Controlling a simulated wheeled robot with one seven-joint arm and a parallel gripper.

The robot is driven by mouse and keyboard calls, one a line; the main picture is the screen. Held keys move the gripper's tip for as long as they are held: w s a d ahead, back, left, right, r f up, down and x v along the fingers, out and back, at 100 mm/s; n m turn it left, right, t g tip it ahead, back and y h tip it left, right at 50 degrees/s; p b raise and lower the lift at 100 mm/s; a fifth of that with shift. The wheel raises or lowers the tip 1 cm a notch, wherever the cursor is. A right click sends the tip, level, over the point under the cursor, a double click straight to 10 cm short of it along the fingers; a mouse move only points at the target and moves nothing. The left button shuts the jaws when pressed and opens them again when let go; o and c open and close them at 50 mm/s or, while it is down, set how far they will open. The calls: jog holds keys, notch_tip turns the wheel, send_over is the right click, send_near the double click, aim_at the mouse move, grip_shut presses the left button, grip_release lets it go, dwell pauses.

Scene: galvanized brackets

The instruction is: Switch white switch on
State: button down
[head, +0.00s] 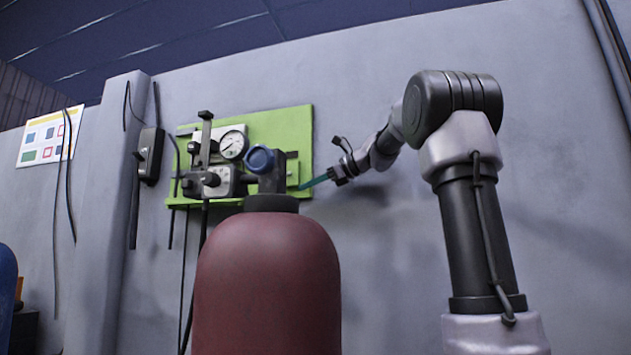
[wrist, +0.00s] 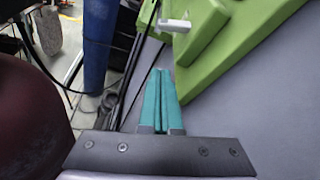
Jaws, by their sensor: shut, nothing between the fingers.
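My gripper (head: 310,183) is at the lower right edge of the green wall panel (head: 290,122) in the head view. In the wrist view its teal fingers (wrist: 160,72) are shut together and empty. A small white lever-like piece (wrist: 174,26) sticks out from the green panel just beyond the fingertips in the wrist view, apart from them. It looks like the white switch; whether it is on or off I cannot tell. In the head view I cannot make the switch out; the cylinder valve hides part of the panel there.
A dark red gas cylinder (head: 268,285) with a blue knob (head: 260,158) stands in front of the panel. A round gauge (head: 233,145) and valve fittings sit on the panel. Cables hang below it. A blue cylinder (wrist: 98,45) stands beyond. The wall to the right is bare.

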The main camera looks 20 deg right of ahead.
aim_at(292, 178)
jog(key=x, duration=0.5)
jog(key=shift+a+r, duration=0.1)
jog(key=shift+r, duration=0.2)
jog(key=shift+s+a+r, duration=0.1)
jog(key=shift+s+r, duration=0.2)
jog(key=shift+r, duration=0.25)
jog(key=shift+s+a+r, duration=0.1)
jog(key=shift+s+r, duration=0.15)
jog(key=shift+r, duration=0.6)
jog(key=shift+s+a+r, duration=0.1)
jog(key=shift+r, duration=0.15)
jog(key=shift+s+r+m+g+y, duration=0.1)
jog(key=shift+r+m+g+y, duration=0.2)
jog(key=shift+m, duration=0.4)
jog(key=shift+s+a+r+m+g+y, duration=0.1)
jog(key=shift+r+m+g+y, duration=0.2)
jog(key=shift+m, duration=0.4)
jog(key=shift+s+a+r+m+g+y, duration=0.15)
jog(key=shift+m+g, duration=0.25)
jog(key=shift+m, duration=0.3)
jog(key=shift+d+r, duration=0.1)
